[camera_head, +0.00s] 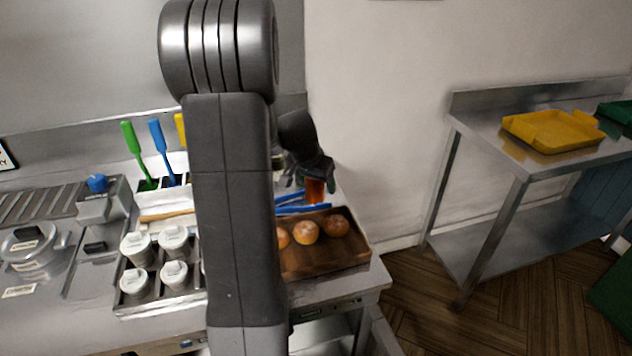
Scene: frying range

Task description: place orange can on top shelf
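The orange can (315,190) stands at the back of the counter, just behind the wooden tray of buns. My gripper (311,180) is directly above it, pointing down, with its dark fingers beside the can's upper part. The view is too small to tell whether the fingers touch the can or are closed on it. My own arm covers the middle of the counter. I cannot identify a top shelf with certainty; a steel table (497,143) with a top surface and a lower shelf (500,240) stands at the right.
Blue tongs (303,209) lie next to the can, and a wooden tray (335,258) with several buns is in front. White-lidded containers (157,260) and colored-handled utensils (158,140) are left. A yellow tray (552,130) sits on the steel table; its left end is clear.

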